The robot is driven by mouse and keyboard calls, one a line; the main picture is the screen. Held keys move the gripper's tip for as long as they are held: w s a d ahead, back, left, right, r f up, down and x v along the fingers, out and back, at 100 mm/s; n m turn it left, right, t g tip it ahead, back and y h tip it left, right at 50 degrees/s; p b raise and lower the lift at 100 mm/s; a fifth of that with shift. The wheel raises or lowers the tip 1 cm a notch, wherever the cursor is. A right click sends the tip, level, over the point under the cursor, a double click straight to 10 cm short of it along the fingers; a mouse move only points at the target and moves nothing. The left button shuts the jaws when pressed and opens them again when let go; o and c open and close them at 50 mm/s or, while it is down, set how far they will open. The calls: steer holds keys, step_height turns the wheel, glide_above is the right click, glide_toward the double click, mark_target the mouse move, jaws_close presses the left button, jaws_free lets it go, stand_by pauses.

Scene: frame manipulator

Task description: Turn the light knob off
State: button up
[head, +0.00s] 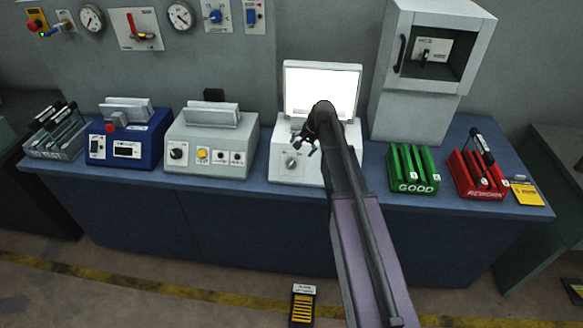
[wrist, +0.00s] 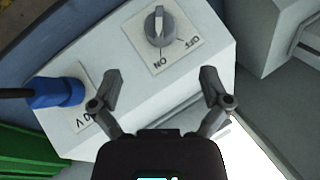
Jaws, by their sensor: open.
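The light knob (wrist: 160,25) is grey and round with a raised ridge, on a white label plate marked ON and OFF. Its ridge appears to run roughly towards ON. In the head view the knob (head: 291,161) is on the front of a white light box (head: 284,177) whose upright panel (head: 300,92) glows bright white. My gripper (head: 305,145) is just above and right of the knob there. In the wrist view my gripper (wrist: 160,85) is open and empty. The knob lies beyond its fingertips, apart from them.
A blue connector (wrist: 57,92) sticks out beside the knob. A green GOOD rack (head: 412,169) and a red rack (head: 478,175) stand right of the light box. A grey-white device (head: 211,140) stands to its left. A white cabinet (head: 425,75) rises behind on the right.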

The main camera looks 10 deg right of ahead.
mark_target(293, 160)
steer(key=shift+b+x, duration=4.6)
steer(key=shift+x, duration=0.7)
steer(key=shift+f, duration=0.1)
